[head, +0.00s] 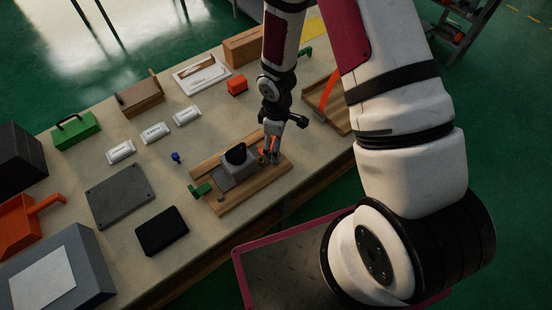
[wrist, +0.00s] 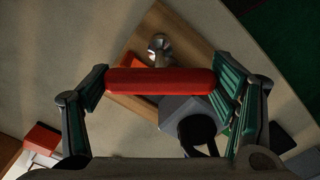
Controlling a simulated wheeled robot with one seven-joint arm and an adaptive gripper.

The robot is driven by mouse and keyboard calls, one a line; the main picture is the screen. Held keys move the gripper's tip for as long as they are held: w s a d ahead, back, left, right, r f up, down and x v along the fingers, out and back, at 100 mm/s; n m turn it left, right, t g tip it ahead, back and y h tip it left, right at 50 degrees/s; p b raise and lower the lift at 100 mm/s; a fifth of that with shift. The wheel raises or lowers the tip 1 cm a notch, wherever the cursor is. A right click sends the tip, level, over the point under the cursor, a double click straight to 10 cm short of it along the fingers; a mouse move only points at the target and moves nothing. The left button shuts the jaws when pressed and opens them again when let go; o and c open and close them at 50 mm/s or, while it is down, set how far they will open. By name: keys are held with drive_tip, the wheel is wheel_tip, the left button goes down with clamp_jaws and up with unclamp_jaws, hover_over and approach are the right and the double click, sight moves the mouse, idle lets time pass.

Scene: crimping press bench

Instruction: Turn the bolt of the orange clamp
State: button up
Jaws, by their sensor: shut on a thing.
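The orange clamp (head: 263,151) is at the right end of a wooden board and is mostly covered by my gripper (head: 270,155) in the head view. In the wrist view, a small part of its orange body (wrist: 143,71) shows below a red bar (wrist: 160,81). My gripper (wrist: 160,84) is shut on this red bar, which spans crosswise between the green-lined fingers. A round metal part (wrist: 159,46) shows just beyond the bar. How the bar joins the clamp's bolt is hidden.
The wooden board (head: 222,206) carries a grey block (head: 239,163) with a black top, and a green clamp (head: 199,190) at its left end. A dark box (head: 161,231) and a grey plate (head: 118,195) lie left. A second board with an orange arc (head: 328,88) stands right.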

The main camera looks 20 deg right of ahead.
drive_tip(key=shift+f, duration=1.15)
idle(0.4)
drive_tip(key=n, duration=0.6)
drive_tip(key=shift+n, duration=0.4)
drive_tip(key=shift+m, duration=0.5)
drive_tip(key=shift+m, duration=0.5)
drive_tip(key=shift+r+p, duration=0.35)
drive_tip(key=shift+r, duration=2.15)
